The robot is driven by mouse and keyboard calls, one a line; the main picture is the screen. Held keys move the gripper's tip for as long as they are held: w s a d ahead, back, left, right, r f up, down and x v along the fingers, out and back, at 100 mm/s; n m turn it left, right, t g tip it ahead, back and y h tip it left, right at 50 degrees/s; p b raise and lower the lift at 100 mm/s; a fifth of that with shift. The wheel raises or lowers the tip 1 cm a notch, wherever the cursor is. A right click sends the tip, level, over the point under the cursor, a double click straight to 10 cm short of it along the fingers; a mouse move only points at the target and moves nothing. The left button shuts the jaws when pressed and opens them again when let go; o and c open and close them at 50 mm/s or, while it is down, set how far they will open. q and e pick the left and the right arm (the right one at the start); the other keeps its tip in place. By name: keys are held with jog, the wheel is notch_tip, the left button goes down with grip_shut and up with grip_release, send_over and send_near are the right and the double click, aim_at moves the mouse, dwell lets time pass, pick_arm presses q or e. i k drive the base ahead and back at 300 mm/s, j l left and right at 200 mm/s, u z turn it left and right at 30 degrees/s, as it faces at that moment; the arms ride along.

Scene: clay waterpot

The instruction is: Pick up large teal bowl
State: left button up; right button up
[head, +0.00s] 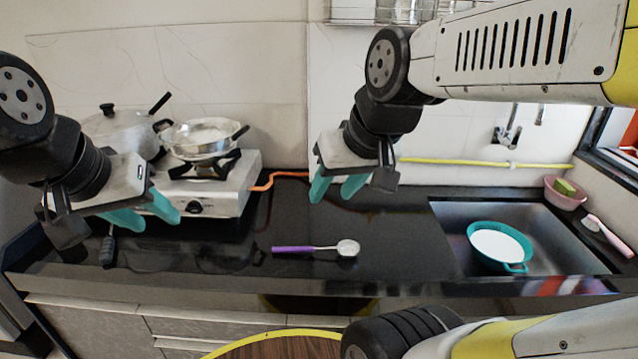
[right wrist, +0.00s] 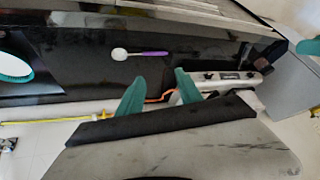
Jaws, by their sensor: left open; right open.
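The teal bowl (head: 521,268), with a white inside and small handles, rests in the sink basin at the right of the head view. Part of it shows at the left edge of the right wrist view (right wrist: 28,72). My right gripper (head: 337,188) is open and empty above the middle of the counter, well to the left of the bowl. Its teal fingers also show in the right wrist view (right wrist: 160,90). My left gripper (head: 150,215) is open and empty in front of the stove, far from the bowl.
A purple-handled spoon (head: 292,249) lies on the dark counter (head: 390,225). A white stove (head: 235,185) with pots stands at left. The sink (head: 450,220) has a tap (head: 507,135) behind it. A pink bowl (head: 563,200) and a brush (head: 610,236) lie right of the sink.

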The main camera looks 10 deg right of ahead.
aim_at(497, 246)
jog(key=z, duration=1.9)
